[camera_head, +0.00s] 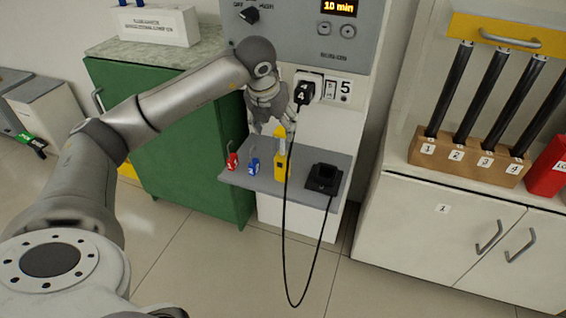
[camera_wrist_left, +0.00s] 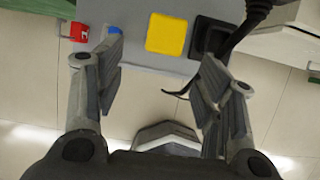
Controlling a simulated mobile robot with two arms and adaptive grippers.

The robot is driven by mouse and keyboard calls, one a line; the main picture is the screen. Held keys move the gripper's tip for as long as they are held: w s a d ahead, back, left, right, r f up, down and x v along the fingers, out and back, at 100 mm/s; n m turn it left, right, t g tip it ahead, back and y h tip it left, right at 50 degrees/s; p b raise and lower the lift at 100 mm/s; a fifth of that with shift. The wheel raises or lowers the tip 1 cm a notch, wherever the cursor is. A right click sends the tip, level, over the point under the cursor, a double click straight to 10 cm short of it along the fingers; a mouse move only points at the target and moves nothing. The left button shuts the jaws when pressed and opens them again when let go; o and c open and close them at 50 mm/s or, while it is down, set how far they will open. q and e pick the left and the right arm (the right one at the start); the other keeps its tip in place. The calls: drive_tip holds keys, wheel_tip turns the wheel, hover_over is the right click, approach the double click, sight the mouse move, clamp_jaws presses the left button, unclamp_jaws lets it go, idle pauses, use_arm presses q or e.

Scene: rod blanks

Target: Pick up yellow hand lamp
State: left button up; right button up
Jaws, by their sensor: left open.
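The yellow hand lamp (camera_head: 281,157) stands upright on a small grey shelf (camera_head: 262,183) below the machine panel. My left gripper (camera_head: 268,127) is above the shelf, close to the lamp's top, with its fingers open and nothing between them. In the left wrist view the lamp (camera_wrist_left: 167,34) shows as a yellow block beyond the open fingertips (camera_wrist_left: 158,66), apart from both. My right gripper is not in view.
A red padlock (camera_head: 232,161) and a blue padlock (camera_head: 253,166) stand left of the lamp. A black cradle (camera_head: 324,179) is on its right. A black plug (camera_head: 304,92) with a hanging cable (camera_head: 284,240) is above. Rods stand in a wooden block (camera_head: 470,158) at right.

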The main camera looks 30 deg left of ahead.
sight(282, 144)
use_arm(q)
drive_tip(key=x, duration=0.4)
drive_tip(key=shift+f, duration=0.2)
drive_tip(key=shift+w+b+x, duration=0.15)
drive_tip(key=shift+b+x, duration=0.15)
drive_tip(key=shift+x, duration=1.2)
drive_tip(key=shift+w+b+x, duration=0.2)
drive_tip(key=shift+b+x, duration=0.05)
drive_tip(key=shift+x, duration=1.25)
drive_tip(key=shift+d+r, duration=0.1)
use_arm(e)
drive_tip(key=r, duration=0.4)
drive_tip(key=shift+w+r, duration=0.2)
use_arm(q)
drive_tip(key=shift+c, duration=0.3)
drive_tip(key=shift+r, duration=0.1)
clamp_jaws()
